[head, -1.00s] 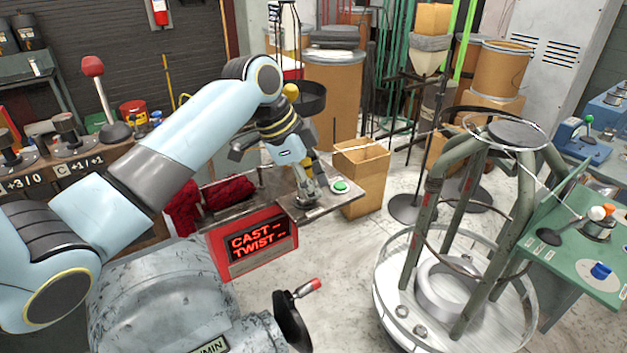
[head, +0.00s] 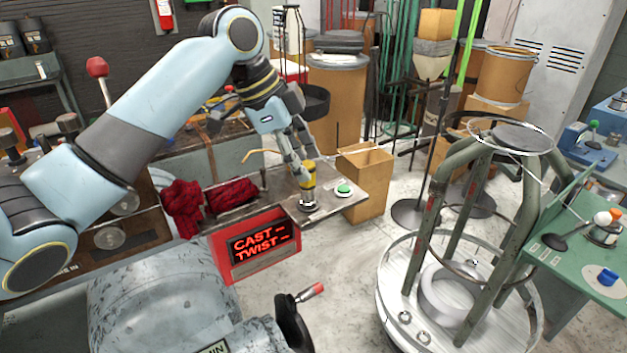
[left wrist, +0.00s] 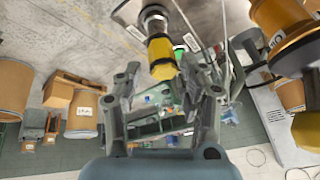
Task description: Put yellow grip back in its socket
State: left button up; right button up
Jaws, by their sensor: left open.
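The yellow grip (head: 308,180), yellow with a dark band, stands roughly upright on a round metal socket (head: 308,204) at the end of the bench in the head view. Whether it is fully seated I cannot tell. In the left wrist view the yellow grip (left wrist: 161,60) shows at the top middle, with the shiny socket (left wrist: 154,18) beyond it. My left gripper (head: 303,165) is open just above and beside the grip. Its spread fingers (left wrist: 160,80) show in the left wrist view, with the grip ahead of the gap between them. My right gripper is not in view.
A green button (head: 344,189) sits right of the socket. A red display box (head: 252,246) reading "CAST TWIST" stands in front, and red cloth (head: 232,194) lies left. A cardboard box (head: 364,178) stands behind.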

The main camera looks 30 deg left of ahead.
pick_arm(q)
jog(key=v, duration=0.5)
jog(key=shift+r, duration=0.15)
jog(key=shift+s, duration=0.1)
